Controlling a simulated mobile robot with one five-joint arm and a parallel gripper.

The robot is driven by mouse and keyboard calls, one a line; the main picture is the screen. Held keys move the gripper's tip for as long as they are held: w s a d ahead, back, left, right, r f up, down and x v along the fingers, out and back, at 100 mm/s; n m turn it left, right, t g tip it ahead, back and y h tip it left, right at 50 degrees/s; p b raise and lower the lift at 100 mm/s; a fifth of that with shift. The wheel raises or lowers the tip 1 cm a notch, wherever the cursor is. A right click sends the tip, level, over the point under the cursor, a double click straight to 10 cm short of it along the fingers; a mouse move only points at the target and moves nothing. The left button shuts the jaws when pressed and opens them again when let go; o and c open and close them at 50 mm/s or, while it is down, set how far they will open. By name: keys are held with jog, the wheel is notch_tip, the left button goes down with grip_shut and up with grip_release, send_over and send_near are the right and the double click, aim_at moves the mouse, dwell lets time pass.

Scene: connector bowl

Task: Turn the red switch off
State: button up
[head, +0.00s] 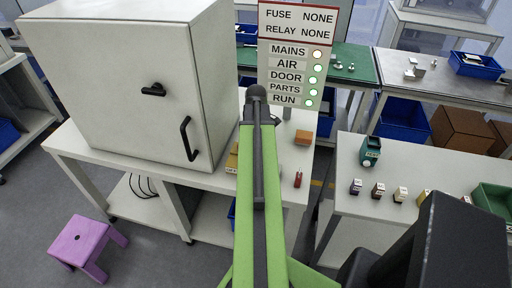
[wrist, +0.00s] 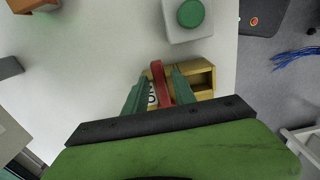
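The red switch lever (wrist: 158,74) stands up from a yellow housing (wrist: 203,78) in the wrist view. Whether either finger touches the lever I cannot tell. In the head view part of a yellow housing (head: 232,160) shows left of my arm, which hides my gripper. A small red object (head: 298,179) lies near the table's front edge.
A grey box with a green button (wrist: 190,13) stands close beyond the housing. A white cabinet (head: 130,85) is left. A purple stool (head: 85,242) is on the floor.

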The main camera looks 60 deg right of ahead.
grip_shut()
dwell(1.2)
